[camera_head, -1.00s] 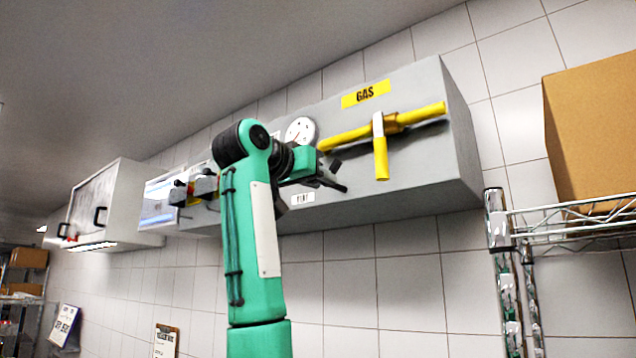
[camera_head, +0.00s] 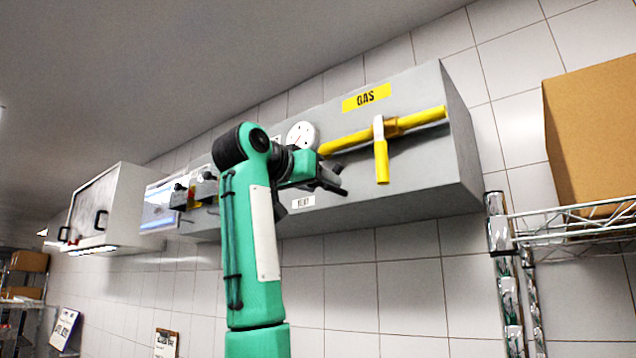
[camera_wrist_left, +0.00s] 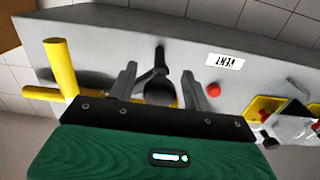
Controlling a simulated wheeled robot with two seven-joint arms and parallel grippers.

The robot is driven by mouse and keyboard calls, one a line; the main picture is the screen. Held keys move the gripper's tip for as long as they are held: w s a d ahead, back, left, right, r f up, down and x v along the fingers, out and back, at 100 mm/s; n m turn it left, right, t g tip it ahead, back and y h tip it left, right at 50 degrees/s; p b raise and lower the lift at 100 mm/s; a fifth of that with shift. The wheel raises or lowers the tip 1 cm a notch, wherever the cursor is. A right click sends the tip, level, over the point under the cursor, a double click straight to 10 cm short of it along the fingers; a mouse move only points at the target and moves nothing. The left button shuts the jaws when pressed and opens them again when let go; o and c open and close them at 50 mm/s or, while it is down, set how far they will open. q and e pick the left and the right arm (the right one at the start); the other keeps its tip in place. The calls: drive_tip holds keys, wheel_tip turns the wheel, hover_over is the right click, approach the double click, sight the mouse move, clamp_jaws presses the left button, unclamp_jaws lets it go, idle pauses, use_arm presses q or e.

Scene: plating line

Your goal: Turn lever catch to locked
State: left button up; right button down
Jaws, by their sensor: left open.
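A black lever with a round knob (camera_wrist_left: 158,88) stands out from the face of the grey wall box, near a label reading VENT (camera_wrist_left: 225,61). My left gripper (camera_wrist_left: 159,74) is open, with one finger on each side of the lever in the wrist view. I cannot tell whether the fingers touch it. In the head view my left gripper (camera_head: 336,180) is in front of the box and hides the lever. No locked mark is readable. My right gripper is not in view.
The grey box (camera_head: 430,170) carries a GAS label, a yellow pipe with a hanging yellow handle (camera_head: 381,162), and a round gauge (camera_head: 302,135). A red button (camera_wrist_left: 213,90) is beside the lever. A wire shelf with a cardboard box (camera_head: 592,135) is at right.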

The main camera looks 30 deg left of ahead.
use_arm(q)
drive_tip(key=shift+s+f, duration=0.1)
drive_tip(key=shift+s, duration=0.25)
drive_tip(key=s+a+b, duration=0.1)
drive_tip(key=s+b, duration=0.4)
drive_tip(key=s, duration=0.8)
